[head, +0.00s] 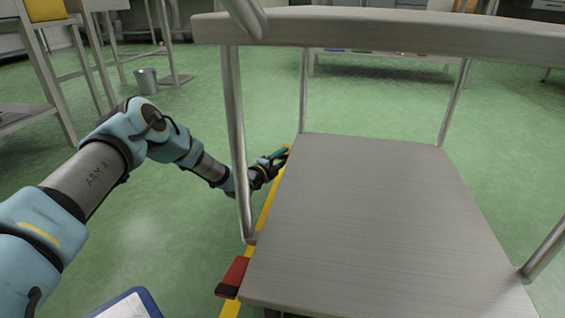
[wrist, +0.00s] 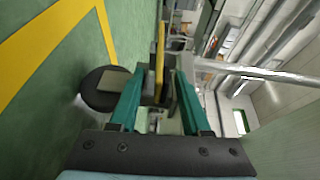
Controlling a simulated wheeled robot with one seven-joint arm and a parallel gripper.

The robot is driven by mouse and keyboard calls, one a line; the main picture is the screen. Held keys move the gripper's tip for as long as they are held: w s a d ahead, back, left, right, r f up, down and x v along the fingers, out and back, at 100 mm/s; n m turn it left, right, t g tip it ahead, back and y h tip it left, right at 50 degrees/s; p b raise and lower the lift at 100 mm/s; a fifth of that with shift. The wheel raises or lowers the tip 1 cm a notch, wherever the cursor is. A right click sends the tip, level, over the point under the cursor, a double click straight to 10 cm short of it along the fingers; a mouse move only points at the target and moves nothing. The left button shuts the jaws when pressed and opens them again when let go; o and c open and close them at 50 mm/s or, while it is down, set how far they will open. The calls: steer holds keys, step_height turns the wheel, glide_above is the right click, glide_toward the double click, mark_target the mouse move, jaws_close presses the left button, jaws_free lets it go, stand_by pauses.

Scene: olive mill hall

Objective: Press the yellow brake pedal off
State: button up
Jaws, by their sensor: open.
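In the wrist view a narrow yellow piece (wrist: 160,62), which looks like the yellow brake pedal seen edge-on, stands beyond and between my fingertips. I cannot tell whether they touch it. My gripper (wrist: 158,74) is open, with one teal finger on each side. In the head view my gripper (head: 277,158) is low beside the left edge of the metal cart (head: 370,200), near its far left corner. The pedal is not clear there, as yellow floor tape runs along the same edge. A red pedal (head: 233,277) sticks out at the cart's near left corner.
A dark round caster wheel (wrist: 103,88) lies left of my fingers in the wrist view. The cart's front left post (head: 236,140) stands close to my forearm. A blue-edged board (head: 130,303) is at the bottom.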

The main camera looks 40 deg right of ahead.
steer(key=shift+c, duration=0.2)
jaws_close()
stand_by(0.5)
